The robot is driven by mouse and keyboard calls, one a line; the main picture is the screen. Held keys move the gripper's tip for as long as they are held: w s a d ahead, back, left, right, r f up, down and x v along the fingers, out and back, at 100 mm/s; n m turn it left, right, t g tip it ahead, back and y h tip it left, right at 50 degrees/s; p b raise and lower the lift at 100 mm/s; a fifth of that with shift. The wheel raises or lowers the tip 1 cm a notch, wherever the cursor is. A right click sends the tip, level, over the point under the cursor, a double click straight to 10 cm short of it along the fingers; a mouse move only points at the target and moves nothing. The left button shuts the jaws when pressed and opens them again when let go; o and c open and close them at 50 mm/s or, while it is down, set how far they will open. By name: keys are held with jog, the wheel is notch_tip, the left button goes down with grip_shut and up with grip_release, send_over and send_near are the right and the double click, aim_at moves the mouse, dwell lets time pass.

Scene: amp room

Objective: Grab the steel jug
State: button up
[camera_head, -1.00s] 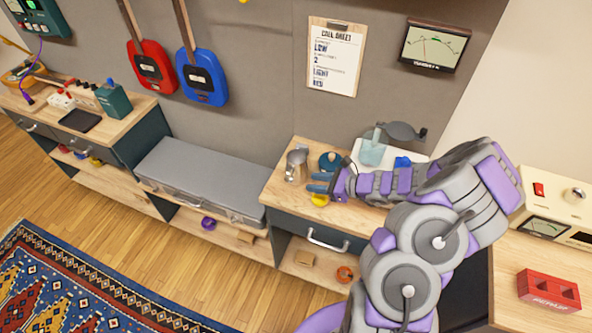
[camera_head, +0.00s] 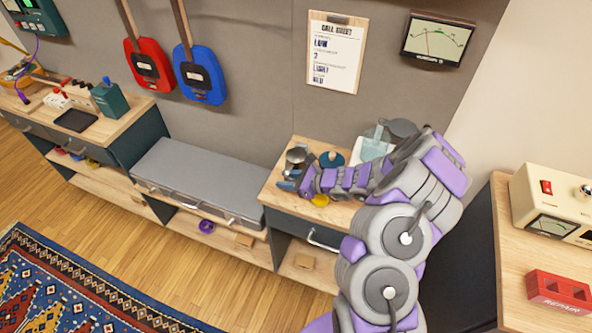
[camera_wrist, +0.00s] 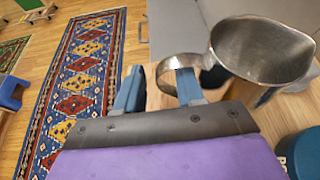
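The steel jug (camera_head: 296,157) stands on the wooden top of the right cabinet, partly hidden by my gripper. In the wrist view the jug (camera_wrist: 262,50) shows its open rim at upper right, with its loop handle (camera_wrist: 161,76) pointing left toward my fingers. My gripper (camera_wrist: 158,90) is open, with two blue fingers spread apart. The right finger overlaps the handle loop, and the left finger is to the left of it. The outer curve of the handle lies between them; I cannot tell whether they touch it. In the head view my gripper (camera_head: 287,183) is just in front of the jug.
A dark teal round object (camera_head: 331,160) is close to the jug's right. A yellow object (camera_head: 320,200) lies under my wrist. A translucent container (camera_head: 375,143) stands behind my arm. A grey-topped bench (camera_head: 195,180) is to the left, lower than the cabinet top.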

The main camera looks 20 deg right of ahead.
jog(key=shift+c, duration=0.3)
grip_shut()
dwell(0.4)
